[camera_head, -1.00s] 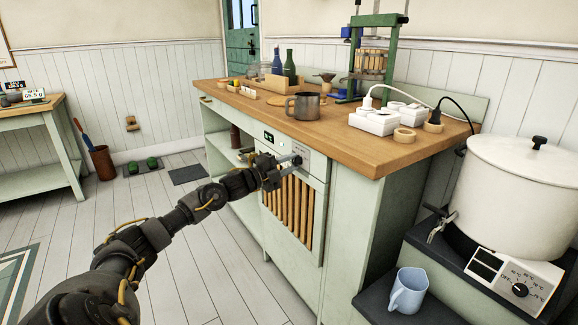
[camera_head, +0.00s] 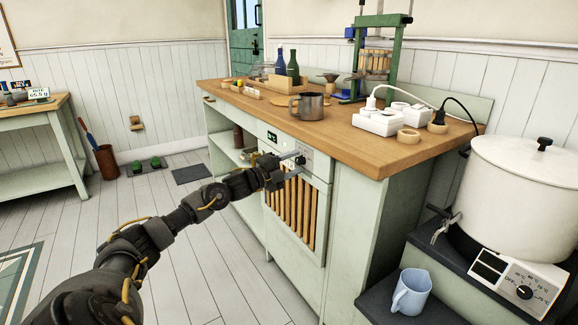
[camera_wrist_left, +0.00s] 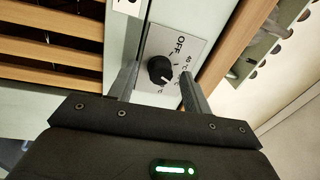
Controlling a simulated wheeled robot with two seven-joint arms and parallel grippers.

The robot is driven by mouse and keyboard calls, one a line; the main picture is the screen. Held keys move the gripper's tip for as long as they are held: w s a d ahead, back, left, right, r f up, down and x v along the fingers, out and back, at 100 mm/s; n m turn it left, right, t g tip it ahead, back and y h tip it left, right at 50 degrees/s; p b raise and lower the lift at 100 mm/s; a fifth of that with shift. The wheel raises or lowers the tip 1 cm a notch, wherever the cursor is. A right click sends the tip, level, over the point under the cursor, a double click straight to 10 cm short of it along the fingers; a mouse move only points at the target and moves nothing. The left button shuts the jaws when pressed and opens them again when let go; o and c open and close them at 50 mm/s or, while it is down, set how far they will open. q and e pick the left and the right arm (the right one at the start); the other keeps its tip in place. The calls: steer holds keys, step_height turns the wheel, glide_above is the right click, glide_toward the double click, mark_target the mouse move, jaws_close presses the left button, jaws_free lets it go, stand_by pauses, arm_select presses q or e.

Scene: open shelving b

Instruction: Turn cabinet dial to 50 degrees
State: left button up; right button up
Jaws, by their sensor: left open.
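The cabinet dial (camera_wrist_left: 160,70) is a black round knob on a light plate marked OFF and with degree figures, seen in the left wrist view. In the head view the dial plate (camera_head: 306,155) is on the upper front of the green cabinet (camera_head: 350,235), partly behind my gripper. My left gripper (camera_wrist_left: 157,85) is open, with one finger on each side of the knob in the wrist picture. I cannot tell whether the fingers touch it. It also shows in the head view (camera_head: 290,166). My right gripper is not in view.
A small green display (camera_head: 272,137) is left of the dial. Wooden slats (camera_head: 295,210) fill the panel below. The wooden top (camera_head: 340,138) overhangs and carries a mug (camera_head: 307,106) and sockets (camera_head: 378,122). A white pot (camera_head: 520,195) with its own dial stands at right.

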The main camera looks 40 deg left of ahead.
arm_select(q)
steer(key=shift+s+a+f, duration=0.15)
steer(key=shift+s+a, duration=0.05)
steer(key=shift+s, duration=0.35)
steer(key=r+p+v, duration=0.1)
steer(key=v, duration=0.8)
steer(key=shift+s+f, duration=0.3)
steer(key=shift+f, duration=0.15)
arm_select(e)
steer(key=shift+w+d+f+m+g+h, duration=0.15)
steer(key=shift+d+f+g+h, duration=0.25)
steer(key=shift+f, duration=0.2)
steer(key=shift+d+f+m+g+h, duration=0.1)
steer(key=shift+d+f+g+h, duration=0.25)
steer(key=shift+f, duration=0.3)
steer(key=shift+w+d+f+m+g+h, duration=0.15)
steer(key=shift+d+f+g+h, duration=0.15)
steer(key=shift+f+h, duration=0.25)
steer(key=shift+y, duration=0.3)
